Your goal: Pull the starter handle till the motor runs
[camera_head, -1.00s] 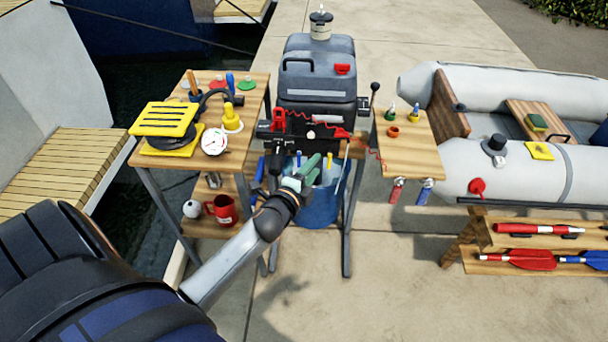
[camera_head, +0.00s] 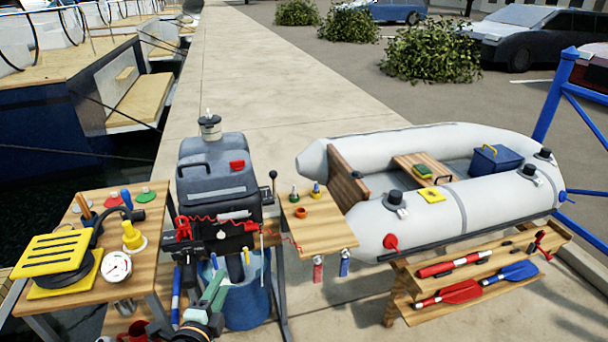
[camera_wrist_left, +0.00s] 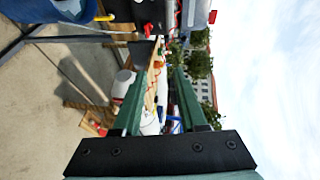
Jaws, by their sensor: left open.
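The outboard motor (camera_head: 218,186) stands upright on a stand, its dark grey cowl facing me. A red piece (camera_head: 237,165) and a dark loop handle (camera_head: 194,168) show on the cowl. A red clip-like part (camera_head: 183,228) with a red cord sits lower left. I cannot tell which of these is the starter handle. My left gripper (camera_head: 214,290) has green fingers, open and apart from the cowl, below the motor's bracket and in front of the blue bucket. In the left wrist view its fingers (camera_wrist_left: 160,65) are spread with nothing gripped between them. My right gripper is out of view.
A blue bucket (camera_head: 247,292) stands under the motor. A wooden side table (camera_head: 168,215) with a yellow pump and gauge is left. A small wooden shelf (camera_head: 325,238) is right, with a grey inflatable boat (camera_head: 470,215) beyond it on a rack. Pavement behind is clear.

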